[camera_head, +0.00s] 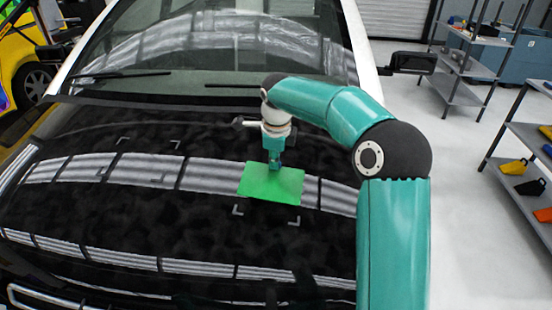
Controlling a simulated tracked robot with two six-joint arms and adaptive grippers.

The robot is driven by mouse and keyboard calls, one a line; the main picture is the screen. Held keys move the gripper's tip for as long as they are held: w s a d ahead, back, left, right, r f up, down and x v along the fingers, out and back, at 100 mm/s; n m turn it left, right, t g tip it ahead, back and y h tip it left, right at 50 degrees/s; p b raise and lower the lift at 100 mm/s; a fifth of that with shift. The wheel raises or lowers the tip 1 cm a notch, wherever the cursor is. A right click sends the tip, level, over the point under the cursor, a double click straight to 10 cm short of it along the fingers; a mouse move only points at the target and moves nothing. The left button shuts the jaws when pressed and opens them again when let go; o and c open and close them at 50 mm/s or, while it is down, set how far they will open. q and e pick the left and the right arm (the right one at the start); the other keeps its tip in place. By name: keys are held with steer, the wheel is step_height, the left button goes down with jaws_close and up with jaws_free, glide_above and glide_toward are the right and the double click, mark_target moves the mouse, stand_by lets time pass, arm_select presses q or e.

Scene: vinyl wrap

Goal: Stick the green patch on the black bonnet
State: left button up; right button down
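The green patch (271,186) is a flat, bright green, four-sided sheet over the right half of the black bonnet (110,215). I cannot tell whether it lies on the bonnet or hangs just above it. My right gripper (274,162) points down with its tip at the patch's upper edge, seeming to touch it. Its fingers are too small to tell open from shut. Pale corner marks (294,222) show on the bonnet just below the patch. My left gripper is not in view.
More corner marks (177,145) lie on the bonnet's left half. The windscreen (215,45) rises behind, with wipers at its base. Grey shelves (525,135) with coloured pieces stand on the right, beyond clear floor (460,220). A colourful vehicle (28,55) stands far left.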

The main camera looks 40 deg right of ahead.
steer(key=shift+b+x, duration=1.95)
steer(key=shift+x, duration=1.75)
steer(key=shift+a, duration=0.15)
steer(key=shift+w+f+b, duration=0.15)
steer(key=shift+f+b, duration=0.2)
steer(key=shift+f, duration=0.25)
steer(key=c, duration=1.2)
jaws_free()
steer(key=shift+c, duration=0.2)
steer(key=shift+r, duration=0.1)
